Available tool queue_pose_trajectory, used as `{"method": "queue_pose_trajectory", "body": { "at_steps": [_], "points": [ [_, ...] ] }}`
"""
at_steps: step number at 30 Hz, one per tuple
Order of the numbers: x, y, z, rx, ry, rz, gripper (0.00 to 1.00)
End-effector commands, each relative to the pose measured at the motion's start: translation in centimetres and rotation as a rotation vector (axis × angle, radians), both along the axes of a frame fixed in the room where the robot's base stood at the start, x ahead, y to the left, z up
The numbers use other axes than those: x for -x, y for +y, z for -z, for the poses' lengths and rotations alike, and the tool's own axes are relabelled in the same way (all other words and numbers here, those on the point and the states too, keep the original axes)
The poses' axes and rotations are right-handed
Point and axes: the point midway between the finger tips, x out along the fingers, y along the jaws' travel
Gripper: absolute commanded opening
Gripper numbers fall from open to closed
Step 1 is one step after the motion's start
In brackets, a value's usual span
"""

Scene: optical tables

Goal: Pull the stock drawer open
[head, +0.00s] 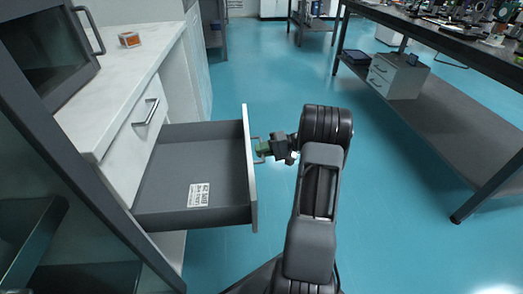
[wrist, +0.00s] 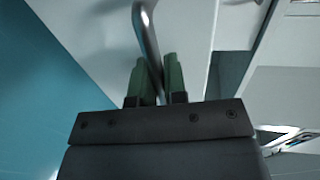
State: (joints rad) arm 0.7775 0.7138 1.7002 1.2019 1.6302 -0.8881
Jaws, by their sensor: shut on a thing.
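The stock drawer (head: 165,217) stands pulled well out from the white cabinet at the left in the head view. Its grey inside is bare but for a white label with print (head: 199,195). My gripper (head: 264,149) is at the outer face of the drawer front, shut on the drawer's handle (head: 257,157). In the wrist view the metal bar of the handle (wrist: 147,35) runs down between the two green fingertips (wrist: 158,80). The drawer front (wrist: 185,30) shows pale behind it.
A second, shut drawer with a bar handle (head: 146,112) sits in the cabinet above. A small orange box (head: 129,40) lies on the white counter (head: 135,70) near a dark-fronted appliance (head: 45,50). Blue floor (head: 400,200) is clear to the right, up to a long dark table (head: 440,35).

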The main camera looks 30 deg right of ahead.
Motion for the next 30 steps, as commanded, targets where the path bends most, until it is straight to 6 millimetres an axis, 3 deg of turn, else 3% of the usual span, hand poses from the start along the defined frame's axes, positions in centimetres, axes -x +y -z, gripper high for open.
{"method": "queue_pose_trajectory", "body": {
  "at_steps": [2, 3, 10, 20, 30],
  "points": [
    [0.1, 0.1, 0.1, -0.002, 0.004, -0.004, 0.0],
    [0.1, 0.1, 0.1, -0.002, 0.004, -0.004, 0.14],
    [0.1, 0.0, 0.1, -0.001, 0.002, -0.001, 0.36],
    [0.2, -0.4, -0.1, 0.0, 0.001, 0.002, 0.37],
    [2.8, -5.8, -1.5, 0.0, 0.001, 0.005, 0.37]
  ]
}}
